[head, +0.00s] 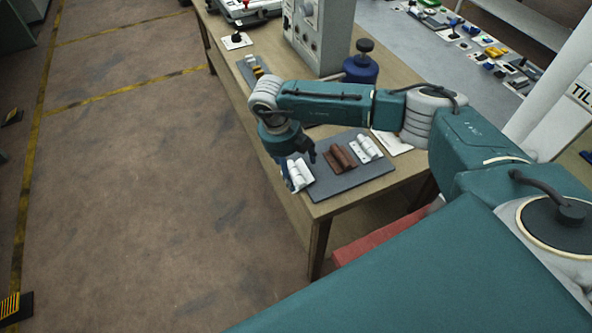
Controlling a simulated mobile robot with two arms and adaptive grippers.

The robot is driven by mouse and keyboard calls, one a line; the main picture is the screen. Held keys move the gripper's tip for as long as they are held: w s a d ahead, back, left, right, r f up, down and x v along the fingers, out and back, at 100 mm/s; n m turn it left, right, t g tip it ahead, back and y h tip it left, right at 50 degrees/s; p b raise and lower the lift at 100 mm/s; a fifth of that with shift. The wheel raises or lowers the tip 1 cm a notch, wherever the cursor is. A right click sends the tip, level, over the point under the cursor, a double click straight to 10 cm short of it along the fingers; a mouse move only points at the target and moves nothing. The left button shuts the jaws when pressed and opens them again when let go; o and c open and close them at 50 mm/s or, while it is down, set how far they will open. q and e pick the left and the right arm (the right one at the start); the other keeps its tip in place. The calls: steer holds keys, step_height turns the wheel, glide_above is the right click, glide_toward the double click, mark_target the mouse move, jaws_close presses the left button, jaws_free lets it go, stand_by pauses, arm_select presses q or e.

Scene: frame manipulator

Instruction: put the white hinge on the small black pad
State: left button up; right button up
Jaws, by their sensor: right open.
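My right gripper (299,158) points down over the left end of a dark grey board near the table's corner. It is open. A white hinge (299,175) lies just below its fingers, at the board's left edge; whether the fingers touch it is hard to tell. A second white hinge (367,147) lies at the board's right side, clear of the gripper. A smaller dark pad (245,70) lies farther back near the table's left edge, partly behind my arm, with small yellow and white pieces on it. My left gripper is out of view.
A brown hinge (340,158) lies between the white hinges on the dark grey board (345,184). The floor to the left is open.

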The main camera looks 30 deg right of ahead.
mark_target(296, 174)
steer(key=shift+d+f, duration=0.15)
steer(key=shift+f, duration=0.55)
steer(key=shift+d+f, duration=0.15)
steer(key=shift+f, duration=0.55)
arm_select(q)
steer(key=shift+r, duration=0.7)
arm_select(e)
steer(key=c, duration=1.3)
steer(key=shift+r, duration=0.1)
